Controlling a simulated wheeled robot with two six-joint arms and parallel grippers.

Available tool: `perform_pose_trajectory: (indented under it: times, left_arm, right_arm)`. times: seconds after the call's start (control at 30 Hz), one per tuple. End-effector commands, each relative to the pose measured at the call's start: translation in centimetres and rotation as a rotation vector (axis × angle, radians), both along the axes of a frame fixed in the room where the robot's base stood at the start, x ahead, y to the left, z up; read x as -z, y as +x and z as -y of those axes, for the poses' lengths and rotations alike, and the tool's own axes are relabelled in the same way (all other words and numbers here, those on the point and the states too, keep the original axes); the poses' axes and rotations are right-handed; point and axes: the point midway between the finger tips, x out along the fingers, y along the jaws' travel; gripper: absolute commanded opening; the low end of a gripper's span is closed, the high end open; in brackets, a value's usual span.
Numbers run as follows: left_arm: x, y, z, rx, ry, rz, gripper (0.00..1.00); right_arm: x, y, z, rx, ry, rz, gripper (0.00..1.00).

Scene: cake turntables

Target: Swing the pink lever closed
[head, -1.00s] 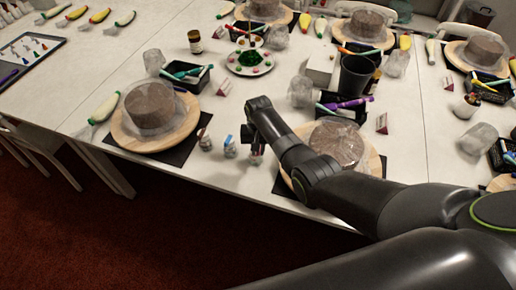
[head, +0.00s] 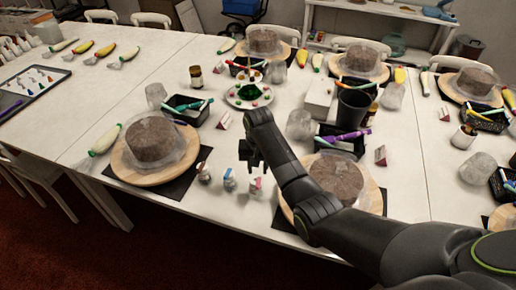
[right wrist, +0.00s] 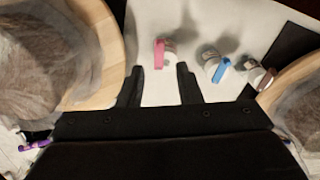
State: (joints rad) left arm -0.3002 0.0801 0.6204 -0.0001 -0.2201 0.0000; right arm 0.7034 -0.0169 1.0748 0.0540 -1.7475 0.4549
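The pink lever (head: 257,184) is on a small pale fixture near the table's front edge, between two cake turntables. In the right wrist view the pink lever (right wrist: 159,53) stands upright in the picture, just beyond the gap between my fingers. My right gripper (head: 250,158) is above and behind it in the head view, apart from it. In the right wrist view the right gripper (right wrist: 160,82) is open and its gap is empty. I cannot tell the exact height between fingers and lever. My left gripper is not in view.
A fixture with a blue lever (right wrist: 221,70) and one with a brownish-red lever (right wrist: 266,80) stand close beside the pink one. A wooden turntable (head: 180,172) with a wrapped cake is on the left. Another turntable (head: 375,199) lies under my right forearm.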

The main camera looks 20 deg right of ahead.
Motion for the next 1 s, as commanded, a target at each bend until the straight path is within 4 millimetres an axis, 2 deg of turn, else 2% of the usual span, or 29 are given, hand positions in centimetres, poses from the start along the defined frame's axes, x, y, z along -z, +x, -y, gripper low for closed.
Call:
perform_pose_trajectory:
  times: [0.1,0.27,0.3,0.4,0.57,0.87,1.0]
  left_arm:
    - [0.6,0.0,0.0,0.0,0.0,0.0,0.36]
    - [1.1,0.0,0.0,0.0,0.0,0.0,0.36]
    - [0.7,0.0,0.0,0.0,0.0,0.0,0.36]
    - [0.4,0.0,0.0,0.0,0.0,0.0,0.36]
    - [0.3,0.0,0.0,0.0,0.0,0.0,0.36]
    - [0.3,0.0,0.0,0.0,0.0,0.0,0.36]
    - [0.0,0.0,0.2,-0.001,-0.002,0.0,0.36]
  right_arm:
    - [-2.7,0.1,0.1,0.0,0.0,0.005,0.32]
    - [-6.0,0.1,0.1,0.001,0.0,0.004,0.32]
    - [-6.9,0.1,0.1,0.001,0.0,0.003,0.32]
    - [-8.1,0.0,0.1,0.001,0.0,0.001,0.32]
    - [-8.8,0.0,0.1,0.001,-0.001,-0.001,0.32]
    - [-8.9,0.0,0.1,0.0,0.0,-0.001,0.32]
    - [-9.0,-0.1,0.6,-0.079,-0.006,-0.001,0.32]
